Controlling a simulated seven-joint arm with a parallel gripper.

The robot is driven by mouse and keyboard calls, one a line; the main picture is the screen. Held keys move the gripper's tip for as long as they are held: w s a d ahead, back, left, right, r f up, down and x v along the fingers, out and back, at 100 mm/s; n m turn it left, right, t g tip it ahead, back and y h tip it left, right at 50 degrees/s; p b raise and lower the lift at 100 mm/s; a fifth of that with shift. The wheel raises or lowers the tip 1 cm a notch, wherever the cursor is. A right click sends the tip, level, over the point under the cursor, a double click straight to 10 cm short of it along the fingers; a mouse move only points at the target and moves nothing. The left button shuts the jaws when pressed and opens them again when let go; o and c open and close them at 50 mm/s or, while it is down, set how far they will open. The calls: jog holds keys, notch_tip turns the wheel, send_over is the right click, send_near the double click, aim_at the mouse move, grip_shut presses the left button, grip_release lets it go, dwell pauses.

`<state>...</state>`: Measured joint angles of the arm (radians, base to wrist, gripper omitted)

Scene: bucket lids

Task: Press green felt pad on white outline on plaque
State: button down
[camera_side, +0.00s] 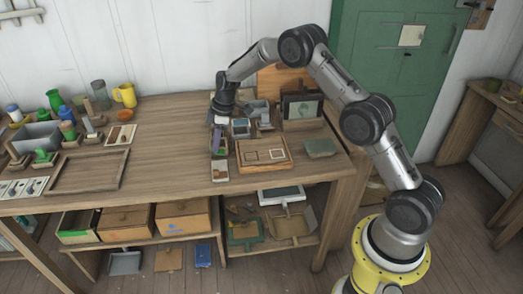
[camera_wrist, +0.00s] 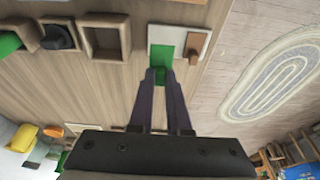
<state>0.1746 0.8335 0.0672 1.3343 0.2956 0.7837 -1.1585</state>
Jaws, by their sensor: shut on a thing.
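My gripper (camera_side: 217,148) points down at the left of the wooden board group in the side view. In the wrist view its two dark purple fingers (camera_wrist: 161,78) are shut on a green piece (camera_wrist: 160,73), which looks like the green felt pad. Green also shows just beyond the fingertips, over a small white tile (camera_wrist: 155,50); I cannot tell whether the pad touches it. The tile carries a brown block (camera_wrist: 195,48) and shows at the table front in the side view (camera_side: 220,178). A wooden plaque (camera_side: 241,153) with two white square outlines lies right of my gripper.
A green slab (camera_side: 320,148) lies right of the plaque, and a framed dark panel (camera_side: 302,106) stands behind it. Open wooden boxes (camera_wrist: 105,20) are left of the tile in the wrist view. An empty tray (camera_side: 88,171) is at left. The table's middle is clear.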

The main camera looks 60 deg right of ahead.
aim_at(276, 151)
dwell(0.5)
jog(key=shift+m, duration=0.7)
jog(key=m, duration=0.1)
jog(key=s+m+h, duration=0.1)
jog(key=shift+s+d+f+m, duration=0.15)
jog(key=shift+f+m, duration=0.1)
jog(key=shift+m, duration=0.05)
jog(key=s+d+m, duration=0.2)
jog(key=m, duration=0.1)
jog(key=s+d+m+h, duration=0.1)
jog(key=s+d+m, duration=0.1)
jog(key=d+m, duration=0.1)
jog(key=s+d+r+m+g, duration=0.1)
jog(key=s+d+m, duration=0.1)
jog(key=s+m, duration=0.1)
jog(key=shift+d+r+m+h, duration=0.1)
jog(key=shift+d+m+h, duration=0.2)
jog(key=shift+m, duration=0.3)
jog(key=s+d+r+m+g, duration=0.1)
jog(key=s+d+r+m, duration=0.1)
jog(key=s+d, duration=0.3)
jog(key=shift+s+d+r+m, duration=0.15)
jog(key=shift+d+r+m, duration=0.2)
jog(key=shift+d+m, duration=0.7)
jog(key=shift+f, duration=3)
jog(key=shift+f, duration=0.55)
